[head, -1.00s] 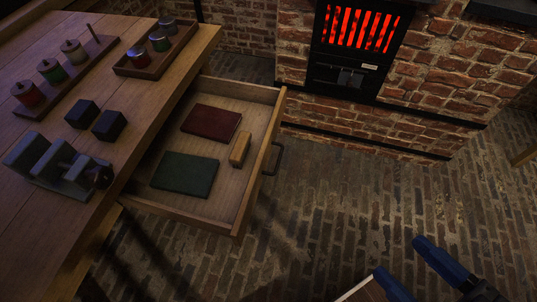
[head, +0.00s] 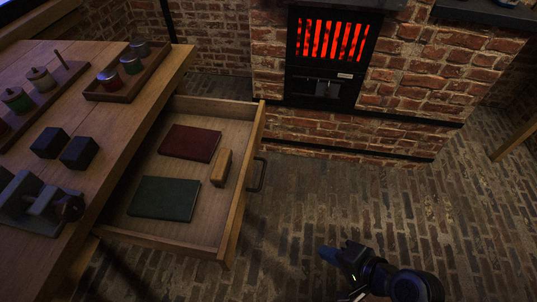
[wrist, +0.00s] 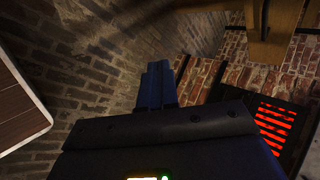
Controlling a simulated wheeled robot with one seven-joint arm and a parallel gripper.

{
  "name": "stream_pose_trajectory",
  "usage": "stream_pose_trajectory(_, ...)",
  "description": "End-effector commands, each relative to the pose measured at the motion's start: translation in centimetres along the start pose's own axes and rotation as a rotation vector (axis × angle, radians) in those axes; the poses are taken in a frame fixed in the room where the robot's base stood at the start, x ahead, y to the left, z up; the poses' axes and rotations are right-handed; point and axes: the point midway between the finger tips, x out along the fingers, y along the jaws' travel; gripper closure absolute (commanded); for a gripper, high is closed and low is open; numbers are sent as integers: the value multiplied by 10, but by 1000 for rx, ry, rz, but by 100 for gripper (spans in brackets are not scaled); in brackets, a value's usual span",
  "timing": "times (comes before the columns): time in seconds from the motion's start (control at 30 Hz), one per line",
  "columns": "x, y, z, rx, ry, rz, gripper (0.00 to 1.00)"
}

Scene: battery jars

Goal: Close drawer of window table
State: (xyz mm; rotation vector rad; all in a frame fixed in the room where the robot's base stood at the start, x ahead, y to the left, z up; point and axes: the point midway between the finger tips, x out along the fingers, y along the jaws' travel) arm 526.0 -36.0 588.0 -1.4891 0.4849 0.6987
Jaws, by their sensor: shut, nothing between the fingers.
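The wooden window table (head: 150,85) stands at the left in the head view. Its drawer (head: 237,205) is pulled well out to the right, with a dark handle (head: 258,174) on its front. Inside lie a red book (head: 190,143), a green book (head: 164,198) and a small wooden block-like piece (head: 221,167). My gripper (head: 324,254) is low at the right of the drawer front, apart from the handle, over the brick floor. It is shut and empty. Its blue fingers also show together in the wrist view (wrist: 158,82).
On the table are a rack of jars (head: 40,88), a tray of small jars (head: 131,72), two dark cubes (head: 64,148) and a grey metal device (head: 35,205). A brick stove (head: 327,52) with a glowing grate stands behind. Brick floor (head: 390,200) lies open right of the drawer.

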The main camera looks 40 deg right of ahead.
Motion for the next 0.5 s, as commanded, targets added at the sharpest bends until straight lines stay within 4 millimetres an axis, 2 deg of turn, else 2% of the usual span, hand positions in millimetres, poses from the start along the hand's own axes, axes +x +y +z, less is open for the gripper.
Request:
stream_pose_trajectory(0.03, 22, -4, -8, 119, -43, -6, 100)
stream_pose_trajectory(0.2, 69, -31, -26, 506, -242, -20, 100)
stream_pose_trajectory(0.33, 89, -68, -48, 762, -424, -43, 100)
stream_pose_trajectory(0.5, 90, -124, -87, 1009, -690, -71, 100)
